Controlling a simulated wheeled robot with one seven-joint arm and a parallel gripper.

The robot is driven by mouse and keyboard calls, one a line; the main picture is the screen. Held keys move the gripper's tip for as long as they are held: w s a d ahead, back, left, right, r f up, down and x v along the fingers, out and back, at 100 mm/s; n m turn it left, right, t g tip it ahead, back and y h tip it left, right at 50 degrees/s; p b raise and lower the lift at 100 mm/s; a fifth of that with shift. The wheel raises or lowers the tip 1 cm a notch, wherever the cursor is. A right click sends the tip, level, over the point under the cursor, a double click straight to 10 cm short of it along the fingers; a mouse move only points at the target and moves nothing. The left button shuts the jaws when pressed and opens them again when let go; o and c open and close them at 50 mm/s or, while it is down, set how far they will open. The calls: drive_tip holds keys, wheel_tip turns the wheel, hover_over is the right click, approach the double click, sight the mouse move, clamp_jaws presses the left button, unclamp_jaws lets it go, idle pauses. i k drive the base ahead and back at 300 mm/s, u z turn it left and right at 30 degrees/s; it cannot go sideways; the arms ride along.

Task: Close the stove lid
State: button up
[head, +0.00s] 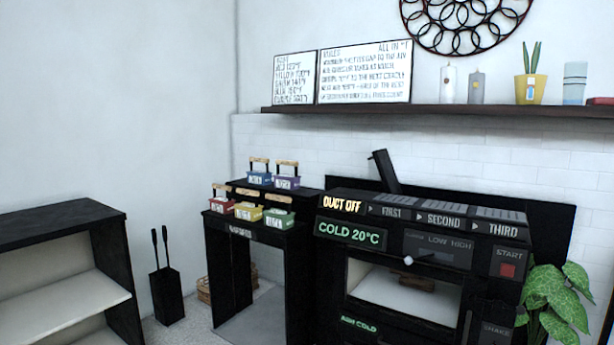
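The black stove (393,246) stands at the lower right against the tiled wall. Its panels read "DUCT OFF", "FIRST", "SECOND", "THIRD" and "COLD 20°C". A tilted black piece (384,171) sticks up behind the stove's top left; I cannot tell whether it is the lid. The front shows a rectangular opening (385,292) with a pale inside and a brown object (418,284) in it. A small white knob (408,260) sits at the opening's upper edge. A red START button (507,270) is at the right. My gripper is not in view.
A black stand (300,232) with several coloured, wooden-handled boxes is left of the stove. A leafy plant (555,300) is at its right. A black shelf unit (60,218) and a black tool holder (166,295) are at left. A wall shelf (440,111) runs above.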

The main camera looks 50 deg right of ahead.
sight(385, 166)
drive_tip(key=u, duration=0.15)
drive_tip(key=i, duration=2.7)
drive_tip(key=z, duration=3.45)
